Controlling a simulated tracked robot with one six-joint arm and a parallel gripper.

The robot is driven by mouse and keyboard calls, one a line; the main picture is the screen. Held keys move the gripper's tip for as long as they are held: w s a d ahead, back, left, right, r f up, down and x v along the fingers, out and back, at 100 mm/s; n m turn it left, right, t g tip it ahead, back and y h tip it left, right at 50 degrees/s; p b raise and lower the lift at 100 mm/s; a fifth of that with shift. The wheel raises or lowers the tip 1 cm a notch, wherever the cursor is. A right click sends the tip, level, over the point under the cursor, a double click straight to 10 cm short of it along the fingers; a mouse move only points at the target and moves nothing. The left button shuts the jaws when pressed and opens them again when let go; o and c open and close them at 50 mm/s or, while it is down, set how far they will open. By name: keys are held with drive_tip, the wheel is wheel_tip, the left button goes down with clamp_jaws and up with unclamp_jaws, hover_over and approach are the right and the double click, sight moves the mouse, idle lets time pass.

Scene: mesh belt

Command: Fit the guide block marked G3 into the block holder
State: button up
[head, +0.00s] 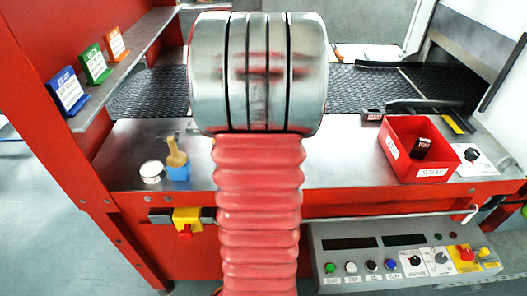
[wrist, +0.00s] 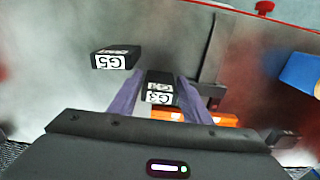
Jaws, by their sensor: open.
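The guide block marked G3 (wrist: 158,90) is a small black block with white labels in the wrist view. It lies between the two fingers of my gripper (wrist: 161,78), one finger along each side. The fingers are open; I cannot tell whether either touches the block. A similar black block marked G5 (wrist: 116,58) stands apart to the left of the fingers. I cannot clearly make out the block holder. In the head view, my arm hides the middle of the bench, and my gripper and G3 do not show.
An orange part (wrist: 190,116) shows behind the right finger, and a grey bar (wrist: 213,48) lies beyond it. A blue object (wrist: 300,74) is at the right. The head view shows a red scrap bin (head: 452,150) holding a dark block, and a blue brush pot (head: 179,172).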

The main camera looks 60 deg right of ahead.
drive_tip(key=c, duration=0.9)
drive_tip(key=shift+c, duration=0.2)
wheel_tip(320, 180, up, 10)
idle(0.4)
idle(0.8)
